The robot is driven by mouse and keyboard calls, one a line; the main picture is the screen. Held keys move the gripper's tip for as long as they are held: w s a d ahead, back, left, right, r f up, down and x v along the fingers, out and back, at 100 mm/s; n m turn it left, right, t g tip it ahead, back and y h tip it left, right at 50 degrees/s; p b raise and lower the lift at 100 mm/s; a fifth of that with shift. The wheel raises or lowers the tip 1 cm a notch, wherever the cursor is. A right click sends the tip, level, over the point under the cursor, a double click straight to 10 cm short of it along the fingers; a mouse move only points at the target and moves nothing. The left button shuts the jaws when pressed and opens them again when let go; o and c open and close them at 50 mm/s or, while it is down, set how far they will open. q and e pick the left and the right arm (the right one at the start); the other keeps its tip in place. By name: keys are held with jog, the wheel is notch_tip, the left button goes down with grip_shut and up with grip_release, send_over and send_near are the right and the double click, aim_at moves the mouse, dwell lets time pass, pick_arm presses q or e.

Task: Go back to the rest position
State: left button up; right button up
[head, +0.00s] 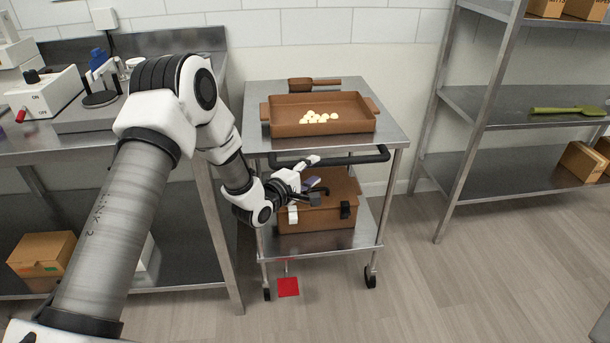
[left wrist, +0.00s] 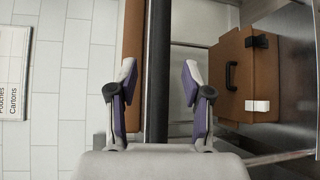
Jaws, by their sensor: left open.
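My left gripper (head: 314,178) reaches in from the left in the head view, in front of the cart and just below its black handle bar (head: 340,160). It is open and empty. In the left wrist view its two fingers (left wrist: 158,85) stand apart, with the black bar (left wrist: 158,50) running between them in the picture. I cannot tell whether the bar lies between the fingers or beyond them; no grip on it shows. My right gripper is not in view.
The cart (head: 258,92) holds a brown tray (head: 290,128) with several pale pieces and a brown scoop (head: 300,85). A brown case (head: 335,222) sits on its lower shelf. A steel table (head: 60,150) stands left, a shelf rack (head: 480,115) right. A red square (head: 288,287) lies on the floor.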

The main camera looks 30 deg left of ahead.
pick_arm(q)
jog(key=shift+v, duration=1.85)
